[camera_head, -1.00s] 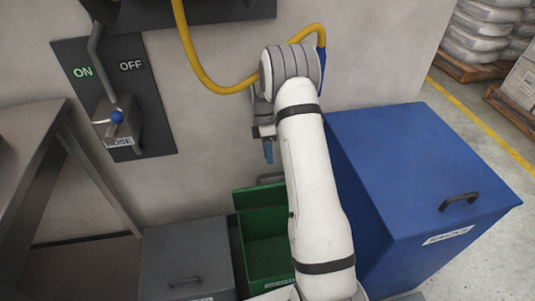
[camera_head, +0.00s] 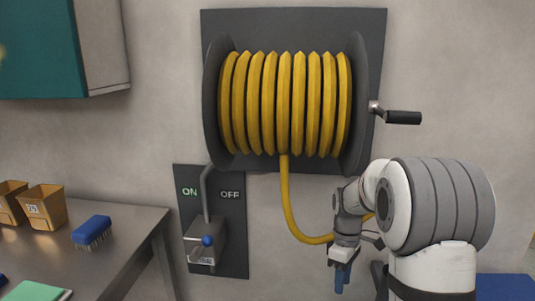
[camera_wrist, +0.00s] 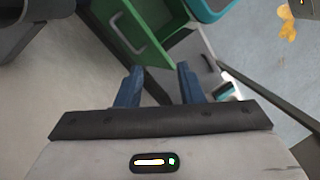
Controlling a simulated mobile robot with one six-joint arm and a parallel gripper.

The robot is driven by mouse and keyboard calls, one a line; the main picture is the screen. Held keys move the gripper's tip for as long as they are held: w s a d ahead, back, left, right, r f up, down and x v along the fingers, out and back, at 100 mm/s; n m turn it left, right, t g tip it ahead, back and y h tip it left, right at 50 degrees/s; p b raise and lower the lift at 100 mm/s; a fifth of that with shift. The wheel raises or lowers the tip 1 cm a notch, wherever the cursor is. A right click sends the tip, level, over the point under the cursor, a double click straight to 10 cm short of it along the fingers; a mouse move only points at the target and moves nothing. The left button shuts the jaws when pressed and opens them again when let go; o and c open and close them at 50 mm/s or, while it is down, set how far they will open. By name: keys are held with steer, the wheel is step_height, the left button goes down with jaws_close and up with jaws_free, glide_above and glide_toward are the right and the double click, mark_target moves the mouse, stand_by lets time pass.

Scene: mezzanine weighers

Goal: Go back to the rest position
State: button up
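My gripper (camera_head: 341,280) hangs fingers down in front of the wall, to the right of the valve panel and below the hose reel. In the wrist view its two blue fingers (camera_wrist: 157,82) stand apart with nothing between them, so it is open and empty. My arm is bent, with a large grey joint at the right of the head view. It hides part of the wall and the far end of the yellow hose.
A hose reel (camera_head: 285,105) with a crank (camera_head: 403,117) is on the wall. Its yellow hose (camera_head: 291,212) passes behind my gripper. A lever box (camera_head: 202,243) sits left; a metal table (camera_head: 130,240) holds a blue brush (camera_head: 92,232).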

steer(key=s+a+r+m+t+p, duration=0.2)
steer(key=s+r+m+p, duration=0.2)
steer(key=s+r, duration=0.4)
steer(key=s+a+r+m+t+p, duration=0.2)
steer(key=s+r+m+p, duration=0.3)
steer(key=s+r, duration=0.4)
steer(key=s+m+t, duration=0.1)
steer(key=s, duration=0.3)
steer(key=shift+a+m, duration=0.2)
steer(key=shift+m, duration=0.1)
steer(key=shift+s+r, duration=0.1)
steer(key=shift+s, duration=0.05)
